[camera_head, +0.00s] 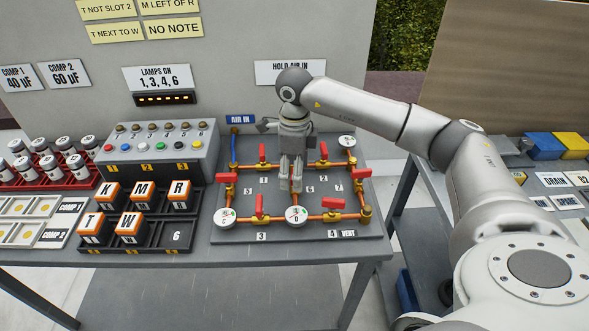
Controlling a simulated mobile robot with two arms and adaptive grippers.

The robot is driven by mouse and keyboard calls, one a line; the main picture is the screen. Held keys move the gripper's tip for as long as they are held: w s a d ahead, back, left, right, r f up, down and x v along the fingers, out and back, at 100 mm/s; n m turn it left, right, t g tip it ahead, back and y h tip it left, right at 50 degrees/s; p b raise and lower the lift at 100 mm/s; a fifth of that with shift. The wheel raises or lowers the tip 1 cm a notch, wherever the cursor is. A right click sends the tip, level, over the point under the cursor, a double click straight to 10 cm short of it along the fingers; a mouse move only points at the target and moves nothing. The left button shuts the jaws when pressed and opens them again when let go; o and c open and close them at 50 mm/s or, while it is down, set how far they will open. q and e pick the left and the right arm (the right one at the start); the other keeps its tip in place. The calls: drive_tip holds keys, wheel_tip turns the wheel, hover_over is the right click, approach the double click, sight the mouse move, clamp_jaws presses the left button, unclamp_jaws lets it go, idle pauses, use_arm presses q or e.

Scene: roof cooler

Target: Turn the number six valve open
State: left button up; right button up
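The valve board (375,228) on the table carries copper pipes, dials and several red-handled valves. The number 6 label (310,189) is beside the middle upright pipe. My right gripper (290,188) points down over that pipe, just left of the label. Its fingers are close together and cover the spot where the number six valve sits, so I cannot see its handle or whether the fingers touch it. Red handles show at the top left (262,153), top right (323,152), right side (357,181) and left side (226,177). My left gripper is out of view.
A grey lamp box (160,155) and a black tray of lettered blocks (150,232) stand left of the board. A "HOLD AIR IN" sign (289,71) hangs behind.

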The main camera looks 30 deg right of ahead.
wheel_tip(320, 180, up, 12)
idle(0.5)
